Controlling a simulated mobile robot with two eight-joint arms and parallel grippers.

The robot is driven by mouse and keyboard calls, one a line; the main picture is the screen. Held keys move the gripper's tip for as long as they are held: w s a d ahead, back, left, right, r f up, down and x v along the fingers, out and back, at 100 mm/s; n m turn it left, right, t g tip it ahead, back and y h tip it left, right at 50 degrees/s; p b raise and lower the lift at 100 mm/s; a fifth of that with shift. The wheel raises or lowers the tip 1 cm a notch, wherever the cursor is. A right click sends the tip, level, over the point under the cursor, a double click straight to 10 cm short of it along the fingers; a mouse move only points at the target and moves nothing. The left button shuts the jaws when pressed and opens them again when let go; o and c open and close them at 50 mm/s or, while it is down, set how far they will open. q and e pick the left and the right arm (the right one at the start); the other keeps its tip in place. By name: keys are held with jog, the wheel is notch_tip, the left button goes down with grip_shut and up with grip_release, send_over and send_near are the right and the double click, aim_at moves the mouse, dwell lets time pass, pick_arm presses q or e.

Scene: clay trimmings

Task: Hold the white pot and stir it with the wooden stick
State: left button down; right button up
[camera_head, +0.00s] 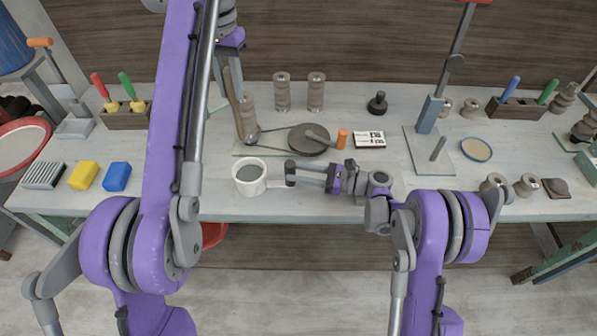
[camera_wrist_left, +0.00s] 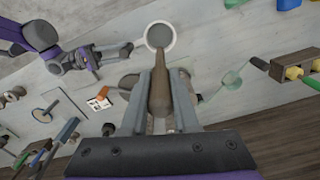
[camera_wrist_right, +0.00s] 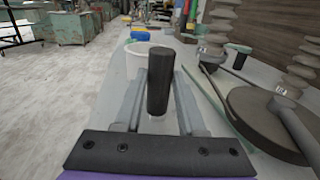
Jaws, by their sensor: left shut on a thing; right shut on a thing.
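The white pot (camera_head: 265,183) stands near the front edge of the table, with grey contents inside. My right gripper (camera_head: 291,173) is shut on the pot's dark upright handle (camera_wrist_right: 160,80), to the right of the pot. My left gripper (camera_head: 229,66) is shut on the wooden stick (camera_head: 235,105), which hangs down, slightly tilted. In the head view the stick's lower end is apart from the pot, behind it. In the left wrist view the stick (camera_wrist_left: 160,90) points toward the pot's opening (camera_wrist_left: 149,28).
Behind the pot are a round dark disc (camera_head: 306,139), an orange-ended tool (camera_head: 342,139) and grey ribbed cylinders (camera_head: 316,92). Yellow (camera_head: 83,175) and blue (camera_head: 117,177) blocks lie left. A plate with an upright post (camera_head: 437,150) stands right.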

aim_at(234, 106)
pick_arm(q)
jog(key=shift+f, duration=0.15)
dwell(0.4)
notch_tip(234, 106, down, 6)
jog(key=shift+s+r, duration=0.15)
jog(key=shift+r, duration=0.1)
notch_tip(234, 106, down, 12)
jog(key=shift+r, duration=0.15)
dwell(1.1)
